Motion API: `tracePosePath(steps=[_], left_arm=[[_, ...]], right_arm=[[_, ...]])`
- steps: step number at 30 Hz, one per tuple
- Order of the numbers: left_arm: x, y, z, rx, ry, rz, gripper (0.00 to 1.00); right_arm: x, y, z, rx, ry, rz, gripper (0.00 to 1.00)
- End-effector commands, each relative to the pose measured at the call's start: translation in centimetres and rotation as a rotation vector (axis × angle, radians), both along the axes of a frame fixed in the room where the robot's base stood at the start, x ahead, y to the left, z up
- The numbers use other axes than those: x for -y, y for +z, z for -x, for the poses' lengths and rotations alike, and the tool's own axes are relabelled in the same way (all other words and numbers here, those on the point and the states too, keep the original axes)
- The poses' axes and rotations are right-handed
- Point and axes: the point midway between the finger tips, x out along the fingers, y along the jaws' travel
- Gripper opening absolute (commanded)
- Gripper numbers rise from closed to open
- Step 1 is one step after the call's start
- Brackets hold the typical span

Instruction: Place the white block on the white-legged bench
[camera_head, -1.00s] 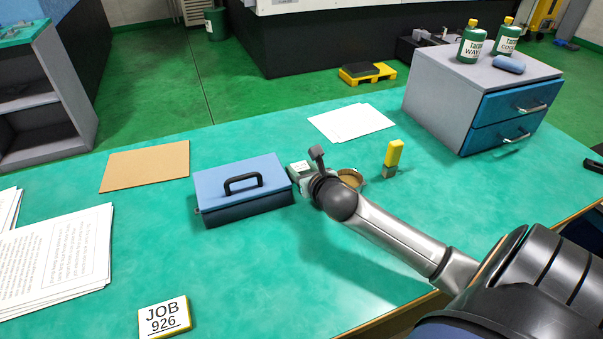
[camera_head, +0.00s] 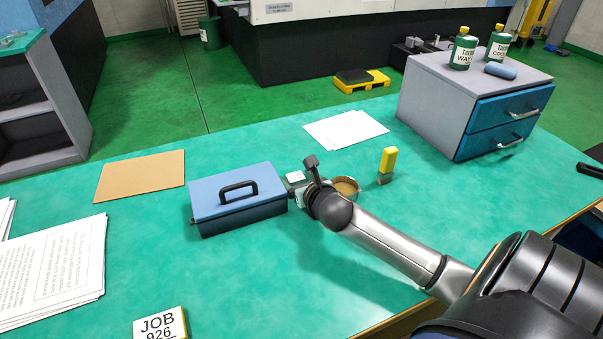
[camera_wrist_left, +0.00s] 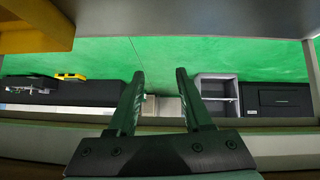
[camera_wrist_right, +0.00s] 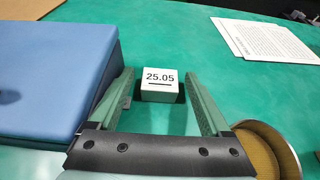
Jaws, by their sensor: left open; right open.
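The white block (camera_wrist_right: 159,77), marked 25.05, sits on the green tabletop in the right wrist view. My right gripper (camera_wrist_right: 157,90) is open, with its fingertips on either side of the block's near part; I cannot tell whether they touch it. In the head view the block (camera_head: 295,177) shows small, right of the blue toolbox, partly hidden by my right gripper (camera_head: 297,184). My left gripper (camera_wrist_left: 156,78) is open and empty in the left wrist view, and outside the head view. I cannot identify a white-legged bench for certain; the green-topped table's legs are hidden in the head view.
The blue toolbox (camera_head: 238,202) stands close left of my right gripper. A round tan-filled dish (camera_head: 346,187) and a yellow-topped piece (camera_head: 388,165) stand to its right. A drawer cabinet (camera_head: 475,105) is at the back right. The table's front middle is clear.

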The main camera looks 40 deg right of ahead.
Motion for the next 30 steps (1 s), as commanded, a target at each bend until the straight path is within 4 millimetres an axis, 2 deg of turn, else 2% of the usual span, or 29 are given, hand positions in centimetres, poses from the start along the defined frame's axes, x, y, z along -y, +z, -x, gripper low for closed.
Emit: tracePosePath(steps=[5, 12, 18, 24, 30], left_arm=[[0.0, 0.7, -0.2, 0.005, 0.001, 0.000, 0.50], [-0.1, 1.8, -0.8, 0.022, 0.003, 0.001, 0.50], [-0.4, 1.8, -0.7, 0.021, 0.008, -0.004, 0.50], [-0.6, 1.2, 0.0, 0.001, 0.011, -0.009, 0.50], [-0.6, 1.1, 0.4, -0.006, 0.013, -0.008, 0.50]], right_arm=[[-0.6, 0.9, 1.8, -0.002, 0.002, 0.003, 0.82], [-2.0, 2.8, 6.0, -0.002, 0.004, 0.001, 0.82], [-2.8, 4.0, 8.9, -0.001, 0.002, 0.001, 0.82], [-3.3, 4.6, 10.3, 0.000, 0.000, 0.000, 0.82], [-3.4, 4.7, 10.6, 0.001, 0.000, 0.000, 0.82]])
